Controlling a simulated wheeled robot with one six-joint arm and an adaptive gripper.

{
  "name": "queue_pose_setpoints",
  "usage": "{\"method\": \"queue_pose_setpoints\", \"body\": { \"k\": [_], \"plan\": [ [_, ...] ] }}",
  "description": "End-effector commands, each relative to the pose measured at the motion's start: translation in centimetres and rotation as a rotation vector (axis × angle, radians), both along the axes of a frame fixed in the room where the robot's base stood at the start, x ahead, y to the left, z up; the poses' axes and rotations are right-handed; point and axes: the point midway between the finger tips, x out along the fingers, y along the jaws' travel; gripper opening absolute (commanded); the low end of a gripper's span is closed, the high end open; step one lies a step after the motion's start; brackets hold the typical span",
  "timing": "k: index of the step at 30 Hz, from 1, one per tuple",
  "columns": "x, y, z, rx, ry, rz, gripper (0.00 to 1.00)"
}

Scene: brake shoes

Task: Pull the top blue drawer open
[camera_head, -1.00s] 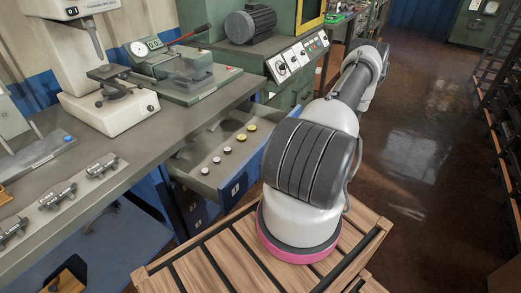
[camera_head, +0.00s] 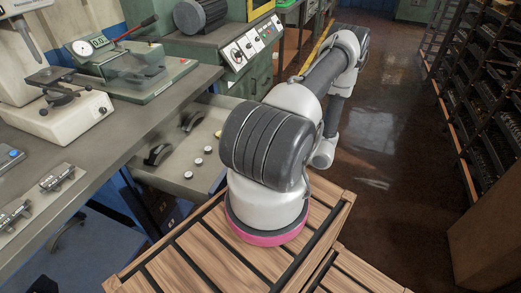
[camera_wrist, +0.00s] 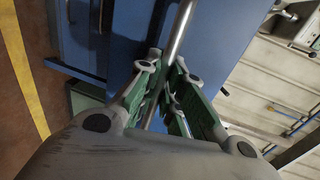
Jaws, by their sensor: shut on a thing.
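The top blue drawer (camera_head: 169,182) stands pulled out from under the grey bench in the head view. Its grey inside shows, with dark curved brake shoes (camera_head: 158,154) and small round white-topped pieces (camera_head: 188,175) in it. In the wrist view the blue drawer front (camera_wrist: 220,38) carries a silver bar handle (camera_wrist: 182,28). My gripper (camera_wrist: 165,80) has its green-padded fingers closed around that bar. In the head view my arm hides the gripper, the handle and part of the drawer.
The grey workbench (camera_head: 118,128) at left holds a gauge stand (camera_head: 120,62) and a microscope-like device (camera_head: 62,115). A green machine with a control panel (camera_head: 248,45) stands behind. Shelving (camera_head: 480,90) lines the right. The dark floor (camera_head: 385,150) between is open.

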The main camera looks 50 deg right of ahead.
Motion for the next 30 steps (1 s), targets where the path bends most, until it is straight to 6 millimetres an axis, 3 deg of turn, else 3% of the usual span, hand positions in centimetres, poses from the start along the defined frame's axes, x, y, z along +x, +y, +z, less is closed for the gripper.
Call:
{"method": "queue_pose_setpoints", "body": {
  "k": [1, 4, 16, 30],
  "plan": [
    [0.0, 0.0, 0.0, -0.001, 0.001, 0.000, 0.15],
    [0.0, 0.0, 0.0, -0.001, 0.001, 0.000, 0.32],
    [-0.6, -0.3, 0.1, -0.001, 0.000, -0.002, 0.32],
    [-9.2, -3.4, 2.0, -0.001, 0.001, -0.004, 0.32]
  ]
}}
